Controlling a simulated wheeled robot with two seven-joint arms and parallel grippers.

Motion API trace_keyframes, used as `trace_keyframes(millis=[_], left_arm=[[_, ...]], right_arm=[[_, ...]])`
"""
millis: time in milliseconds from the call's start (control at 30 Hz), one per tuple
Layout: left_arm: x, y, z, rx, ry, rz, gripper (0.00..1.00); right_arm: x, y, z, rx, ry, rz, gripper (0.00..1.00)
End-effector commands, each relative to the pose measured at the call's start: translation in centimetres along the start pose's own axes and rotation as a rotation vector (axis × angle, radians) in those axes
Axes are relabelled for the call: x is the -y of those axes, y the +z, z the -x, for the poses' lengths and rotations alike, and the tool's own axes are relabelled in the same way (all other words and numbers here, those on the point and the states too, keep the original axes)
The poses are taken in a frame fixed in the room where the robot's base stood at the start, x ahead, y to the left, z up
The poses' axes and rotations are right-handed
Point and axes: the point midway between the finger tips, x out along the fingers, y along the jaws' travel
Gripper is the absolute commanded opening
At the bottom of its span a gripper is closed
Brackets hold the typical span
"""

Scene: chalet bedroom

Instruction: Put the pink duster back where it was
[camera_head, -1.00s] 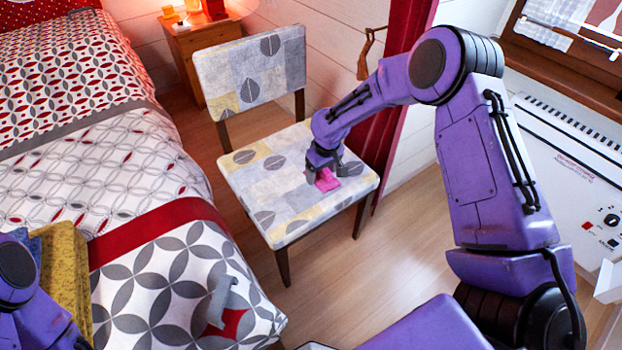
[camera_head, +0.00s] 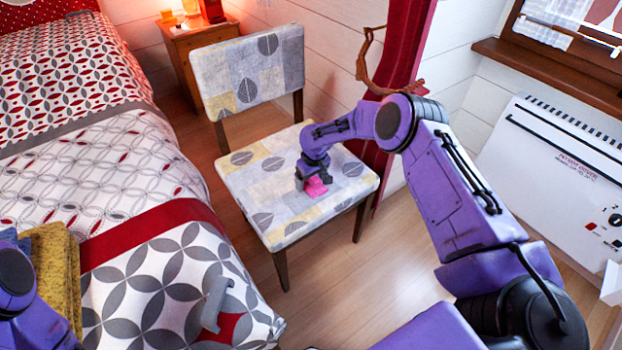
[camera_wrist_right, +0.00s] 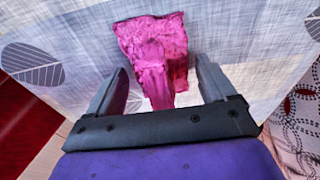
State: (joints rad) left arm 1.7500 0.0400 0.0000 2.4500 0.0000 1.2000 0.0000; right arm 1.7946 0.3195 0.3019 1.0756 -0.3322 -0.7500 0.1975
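The pink duster (camera_head: 315,187) rests on the patterned seat of the chair (camera_head: 345,185), near the seat's middle. My right gripper (camera_head: 311,178) is low over the seat, right at the duster. In the right wrist view the duster (camera_wrist_right: 155,50) is a crumpled pink cloth, and one end reaches toward the gap between my fingers. The right gripper (camera_wrist_right: 163,92) is open there, with visible space between the cloth and both fingers. My left arm shows only at the lower left edge of the head view, and its gripper is out of frame.
The bed (camera_head: 130,155) fills the left, with a folded yellow cloth (camera_head: 55,270) and a grey object (camera_head: 215,305) on it. A nightstand (camera_head: 195,48) stands behind the chair. A red curtain (camera_head: 410,50) and white heater (camera_head: 550,165) are at the right. Wood floor is clear in front.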

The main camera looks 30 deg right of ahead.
Motion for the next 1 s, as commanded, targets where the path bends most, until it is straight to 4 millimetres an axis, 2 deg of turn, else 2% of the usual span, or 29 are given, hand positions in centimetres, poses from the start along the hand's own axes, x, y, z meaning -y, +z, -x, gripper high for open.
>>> trace_keyframes(millis=[367, 467, 700, 800, 1000], left_arm=[[0.0, -0.1, 0.3, 0.000, 0.000, 0.000, 0.00], [0.1, -0.3, 0.7, 0.000, 0.000, 0.000, 0.00], [0.2, -0.7, 1.8, 0.000, 0.000, 0.000, 0.00], [0.2, -0.8, 2.0, 0.000, 0.000, 0.000, 0.00], [0.2, -0.9, 2.2, 0.000, 0.000, 0.000, 0.00]], right_arm=[[0.0, -0.1, 0.6, -0.001, 0.000, 0.001, 0.99], [0.0, -0.2, 2.3, -0.002, 0.000, 0.002, 0.99], [0.0, -0.2, 8.5, -0.003, 0.001, 0.002, 0.99], [0.0, -0.1, 10.5, -0.001, 0.000, 0.001, 0.99], [0.0, 0.0, 12.2, 0.001, 0.000, 0.001, 0.99]])
